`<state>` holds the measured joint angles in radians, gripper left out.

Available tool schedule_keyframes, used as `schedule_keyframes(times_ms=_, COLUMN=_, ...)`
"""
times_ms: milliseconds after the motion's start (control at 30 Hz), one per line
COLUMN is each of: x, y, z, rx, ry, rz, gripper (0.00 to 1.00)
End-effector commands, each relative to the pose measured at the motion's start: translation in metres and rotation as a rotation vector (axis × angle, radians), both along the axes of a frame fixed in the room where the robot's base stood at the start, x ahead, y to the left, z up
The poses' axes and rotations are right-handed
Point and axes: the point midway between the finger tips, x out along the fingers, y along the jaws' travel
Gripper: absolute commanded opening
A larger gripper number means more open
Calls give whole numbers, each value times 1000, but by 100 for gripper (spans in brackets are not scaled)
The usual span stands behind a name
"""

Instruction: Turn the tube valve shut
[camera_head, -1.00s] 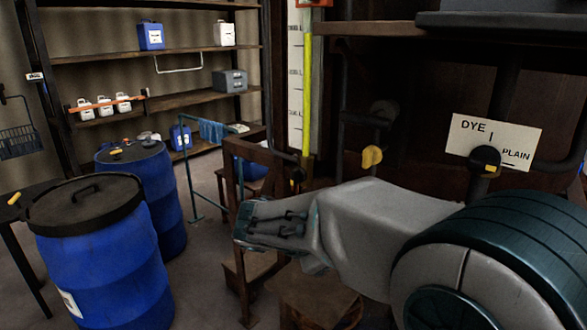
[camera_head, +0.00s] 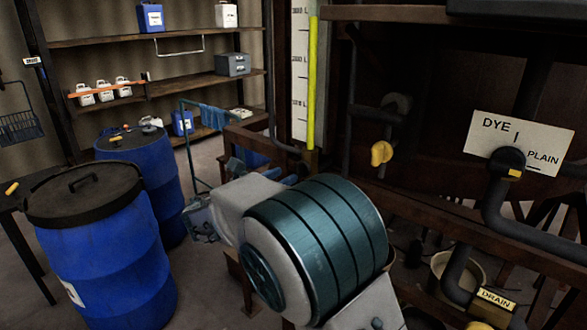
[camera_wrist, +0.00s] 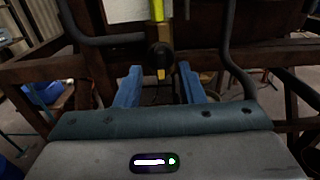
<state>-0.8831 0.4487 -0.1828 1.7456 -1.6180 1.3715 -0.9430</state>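The tube valve (camera_wrist: 160,57) is a dark round hub with a short yellow handle, below the yellow-filled sight tube (camera_head: 312,85). In the wrist view its handle points straight down, in line with the tube. My gripper (camera_wrist: 160,72) is open, with one blue finger either side of the valve in the picture; I see no contact and cannot tell the remaining distance. The tube stands before a white marked scale board (camera_head: 300,70).
Another yellow-handled valve (camera_head: 381,153) sits right of the tube. Further right are the DYE/PLAIN valve (camera_head: 507,163) and the DRAIN label (camera_head: 496,299). Brown timber beams (camera_wrist: 40,72) flank the tube.

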Motion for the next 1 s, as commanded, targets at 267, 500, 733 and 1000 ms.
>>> schedule_keyframes(times_ms=267, x=32, y=-25, z=1, rx=0, ry=0, rz=-1, gripper=35)
schedule_keyframes(times_ms=500, x=39, y=-30, z=0, rx=1, ry=-1, rz=2, gripper=35)
schedule_keyframes(times_ms=733, x=38, y=-29, z=0, rx=1, ry=-1, rz=1, gripper=19)
schedule_keyframes(times_ms=1000, x=38, y=-29, z=0, rx=4, ry=-2, rz=1, gripper=0)
